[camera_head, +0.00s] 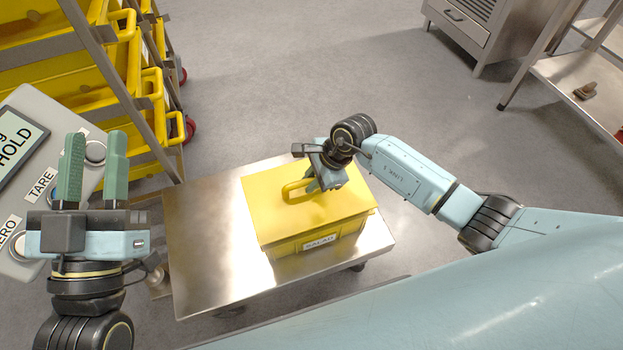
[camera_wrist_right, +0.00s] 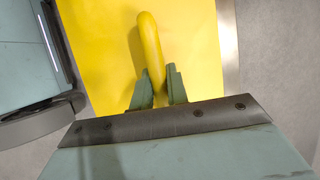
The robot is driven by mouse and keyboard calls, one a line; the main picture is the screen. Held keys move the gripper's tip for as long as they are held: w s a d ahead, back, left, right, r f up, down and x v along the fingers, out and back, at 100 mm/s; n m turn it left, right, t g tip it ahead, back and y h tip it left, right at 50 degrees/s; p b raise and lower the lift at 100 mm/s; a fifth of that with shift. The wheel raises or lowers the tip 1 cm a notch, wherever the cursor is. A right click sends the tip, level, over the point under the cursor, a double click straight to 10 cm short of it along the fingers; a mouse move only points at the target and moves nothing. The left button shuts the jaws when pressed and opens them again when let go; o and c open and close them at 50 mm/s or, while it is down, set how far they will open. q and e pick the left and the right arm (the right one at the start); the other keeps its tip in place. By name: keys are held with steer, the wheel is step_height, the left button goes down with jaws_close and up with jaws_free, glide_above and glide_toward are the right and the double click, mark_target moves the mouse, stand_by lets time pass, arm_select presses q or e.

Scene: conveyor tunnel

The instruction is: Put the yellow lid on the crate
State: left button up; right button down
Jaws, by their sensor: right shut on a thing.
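The yellow lid (camera_head: 275,212) lies over the top of the yellow crate (camera_head: 345,232), which stands on a metal cart. The lid looks roughly lined up with the crate's rim; I cannot tell whether it is fully seated. My right gripper (camera_head: 318,184) is above the lid, shut on the lid's raised loop handle (camera_head: 291,188). In the right wrist view the handle (camera_wrist_right: 148,45) runs between the two green fingers (camera_wrist_right: 159,85), with the flat lid (camera_wrist_right: 190,50) behind. My left gripper (camera_head: 95,150) is open and empty at the left, fingers apart, away from the crate.
The metal cart top (camera_head: 205,235) has free room left of the crate. A scale with a display (camera_head: 20,145) stands behind my left gripper. A rack of yellow crates (camera_head: 70,70) is at upper left. A metal cabinet (camera_head: 470,30) and a shelf (camera_head: 585,85) are at upper right.

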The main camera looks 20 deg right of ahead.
steer(key=shift+f+b, duration=1.2)
steer(key=shift+f, duration=0.2)
steer(key=c, duration=1.3)
jaws_free()
steer(key=p+v, duration=0.6)
steer(key=v, duration=0.7)
steer(key=shift+r, duration=0.15)
